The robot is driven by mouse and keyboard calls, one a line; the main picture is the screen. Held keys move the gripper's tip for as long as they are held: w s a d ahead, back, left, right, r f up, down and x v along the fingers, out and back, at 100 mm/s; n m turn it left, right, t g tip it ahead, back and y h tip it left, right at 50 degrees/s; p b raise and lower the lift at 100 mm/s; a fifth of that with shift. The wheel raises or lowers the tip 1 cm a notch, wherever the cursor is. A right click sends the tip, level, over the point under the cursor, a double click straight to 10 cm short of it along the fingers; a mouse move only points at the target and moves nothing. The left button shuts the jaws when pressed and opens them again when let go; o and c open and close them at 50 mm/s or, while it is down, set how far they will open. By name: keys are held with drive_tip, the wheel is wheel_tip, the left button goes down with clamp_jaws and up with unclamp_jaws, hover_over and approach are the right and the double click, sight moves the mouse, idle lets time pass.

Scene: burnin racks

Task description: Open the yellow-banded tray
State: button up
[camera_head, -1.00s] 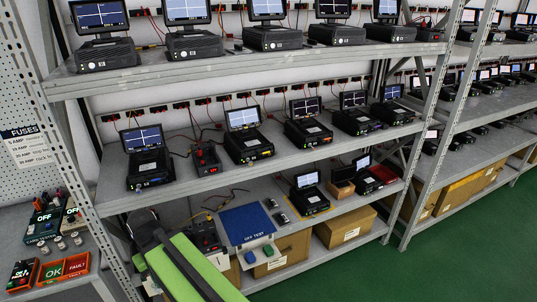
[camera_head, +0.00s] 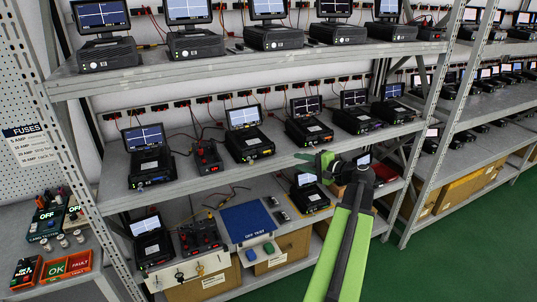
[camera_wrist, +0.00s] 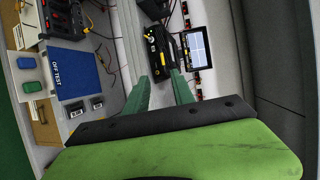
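My gripper (camera_head: 306,161) is in front of the middle shelf, near its front edge. In the wrist view its two green fingers (camera_wrist: 160,78) are apart, with nothing held. Beyond the fingertips is a black unit (camera_wrist: 160,48) with yellow marks on its front and a lit screen. It appears to be the unit second from left on the middle shelf (camera_head: 250,146). I cannot tell for sure whether its yellow marks are the tray's band. No tray visibly stands open, and a gap seems to remain between fingertips and unit.
Other screen units stand close by, such as one to the right (camera_head: 309,131). The green floor (camera_head: 440,260) is clear.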

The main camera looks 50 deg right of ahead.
drive_tip(key=b+x, duration=0.3)
drive_tip(key=x, duration=1.3)
drive_tip(key=shift+w+d+r, duration=0.2)
drive_tip(key=shift+w+d, duration=0.2)
drive_tip(key=shift+d, duration=0.15)
drive_tip(key=shift+c, duration=0.4)
clamp_jaws()
